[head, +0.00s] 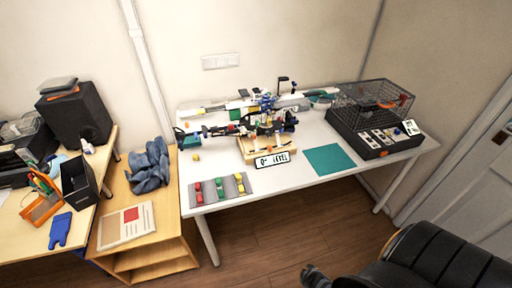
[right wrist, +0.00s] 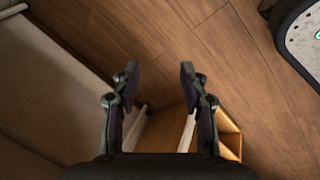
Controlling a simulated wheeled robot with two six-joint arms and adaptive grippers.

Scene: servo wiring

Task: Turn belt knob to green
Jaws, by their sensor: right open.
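A black base with a wire cage (head: 374,98) stands at the right end of the white table. Several white control plates (head: 377,137) sit on the front of this base, with small dark and coloured parts on them. The belt knob is too small to make out for certain, and so is any green mark. My right gripper (right wrist: 160,78) is open and empty in the right wrist view, above the wooden floor and away from the table top. My left gripper is not in view.
A teal mat (head: 330,159), a wooden tray (head: 257,154) and a grey strip with coloured blocks (head: 219,188) lie on the white table (head: 300,182). A black chair (head: 440,262) stands in front at the right. A wooden shelf unit (head: 160,218) is at the left.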

